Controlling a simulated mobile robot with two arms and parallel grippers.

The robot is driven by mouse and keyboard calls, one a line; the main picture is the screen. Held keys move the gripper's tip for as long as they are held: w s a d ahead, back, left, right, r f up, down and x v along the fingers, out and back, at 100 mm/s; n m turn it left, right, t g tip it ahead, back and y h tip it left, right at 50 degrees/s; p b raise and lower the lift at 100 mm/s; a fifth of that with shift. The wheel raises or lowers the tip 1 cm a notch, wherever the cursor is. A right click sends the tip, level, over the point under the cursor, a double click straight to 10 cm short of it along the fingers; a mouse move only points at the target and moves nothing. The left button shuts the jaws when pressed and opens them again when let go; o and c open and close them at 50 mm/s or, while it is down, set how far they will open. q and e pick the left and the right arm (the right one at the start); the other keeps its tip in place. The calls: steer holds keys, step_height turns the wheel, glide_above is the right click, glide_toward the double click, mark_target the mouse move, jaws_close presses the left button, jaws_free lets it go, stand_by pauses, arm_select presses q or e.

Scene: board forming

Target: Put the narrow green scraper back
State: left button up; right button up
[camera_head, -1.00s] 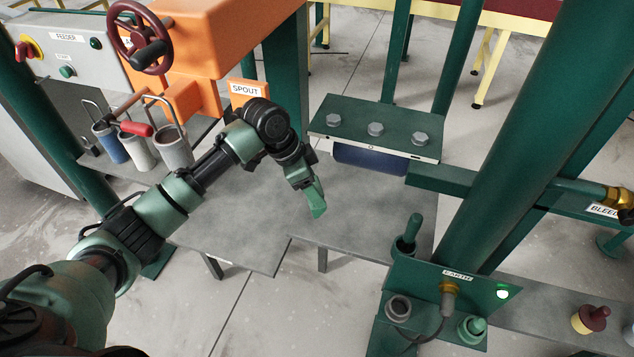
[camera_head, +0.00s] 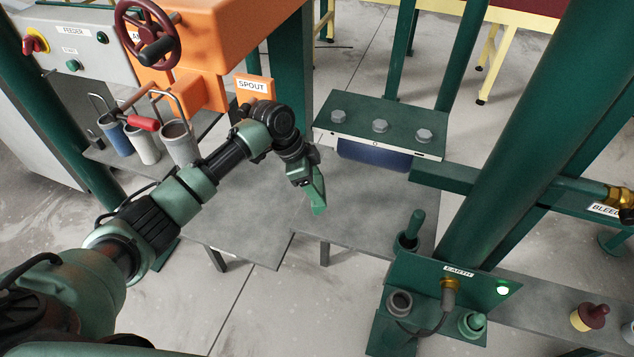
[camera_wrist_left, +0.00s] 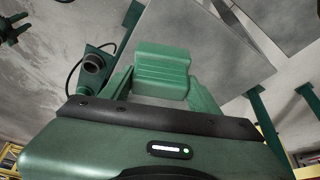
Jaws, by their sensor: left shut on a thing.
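My left gripper (camera_head: 308,178) is shut on a green scraper (camera_head: 318,196) and holds it above the grey table (camera_head: 240,205), its tip pointing down. In the left wrist view the scraper's ribbed green block (camera_wrist_left: 162,70) sits between the two green fingers. An empty round holder (camera_head: 398,302) stands on the green stand marked EARTH at the lower right; it also shows in the wrist view (camera_wrist_left: 94,62). Another holder there has a green-handled tool (camera_head: 473,322) in it. A taller green handle (camera_head: 413,226) stands in a holder behind. My right gripper is out of view.
A dark green press block (camera_head: 380,128) with several bolts stands at the back of the table. Grey and blue cups (camera_head: 145,147) stand at the left. A thick green post (camera_head: 530,130) rises beside the EARTH stand. A cable runs from the EARTH plug (camera_head: 448,297).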

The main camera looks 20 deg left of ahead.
arm_select(q)
step_height(320, 180, down, 5)
steer(key=shift+r+b, duration=0.15)
steer(key=shift+b, duration=0.95)
steer(key=shift+f+b, duration=0.5)
steer(key=shift+f, duration=0.75)
steer(key=shift+f, duration=0.3)
steer(key=o, duration=1.8)
steer(key=shift+o, duration=0.2)
steer(key=b+v, duration=0.1)
steer(key=v, duration=0.6)
steer(key=shift+r+b, duration=0.3)
steer(key=shift+r, duration=0.05)
steer(key=shift+a, duration=0.15)
